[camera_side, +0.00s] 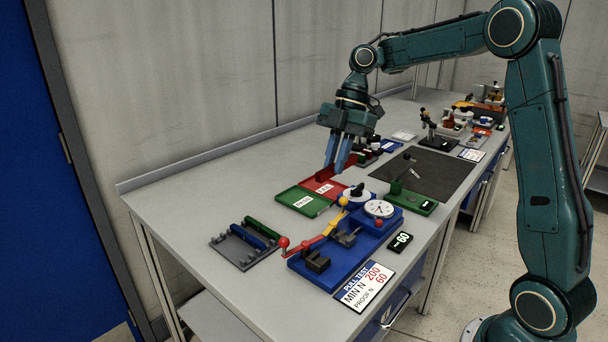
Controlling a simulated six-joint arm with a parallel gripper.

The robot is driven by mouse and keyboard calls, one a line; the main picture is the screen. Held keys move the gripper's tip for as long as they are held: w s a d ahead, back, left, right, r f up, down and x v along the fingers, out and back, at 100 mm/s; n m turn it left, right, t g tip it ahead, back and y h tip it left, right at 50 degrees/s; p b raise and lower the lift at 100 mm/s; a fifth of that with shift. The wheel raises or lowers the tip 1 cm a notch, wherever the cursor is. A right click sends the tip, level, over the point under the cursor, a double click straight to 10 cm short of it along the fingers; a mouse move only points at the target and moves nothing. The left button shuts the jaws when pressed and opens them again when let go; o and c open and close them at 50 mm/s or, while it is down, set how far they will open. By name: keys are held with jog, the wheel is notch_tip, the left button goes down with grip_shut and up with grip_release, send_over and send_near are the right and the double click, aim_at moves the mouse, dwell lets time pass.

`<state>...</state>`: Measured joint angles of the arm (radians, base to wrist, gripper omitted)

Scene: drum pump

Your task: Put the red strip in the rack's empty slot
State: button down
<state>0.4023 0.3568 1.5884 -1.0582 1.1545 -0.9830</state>
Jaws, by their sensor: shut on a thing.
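My gripper (334,166) is above the back of the red tray, its blue fingers pointing down. It is shut on a dark red bar, which I take to be the red strip (323,174). The fingers hide part of the strip, and I cannot tell if it touches the tray. The grey rack (235,250) sits at the left of the bench, apart from the gripper. It holds a blue strip (252,238) and a green strip (262,228). Its front-left part shows no strip; the exact empty slot is too small to make out.
A green tray (302,201) and a red tray (324,188) lie below the gripper. A blue test fixture (340,262) with a dial (379,209) and a red-knobbed lever (299,246) stands right of the rack. Bare bench lies behind the rack.

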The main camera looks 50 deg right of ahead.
jog(key=shift+r, duration=0.8)
jog(key=shift+w, duration=0.1)
jog(key=w+a+f+m+t+h, duration=0.2)
jog(key=w+a+f+m, duration=0.5)
jog(key=w+f+m, duration=0.2)
jog(key=w+a+f+m+t+h, duration=0.2)
jog(key=w+a+f+m, duration=0.5)
jog(key=w, duration=0.5)
notch_tip(320, 180, down, 2)
jog(key=shift+m, duration=1)
jog(key=shift+a+f, duration=0.1)
jog(key=shift+f, duration=0.05)
jog(key=shift+f, duration=1.2)
jog(key=shift+f, duration=1.9)
dwell(0.6)
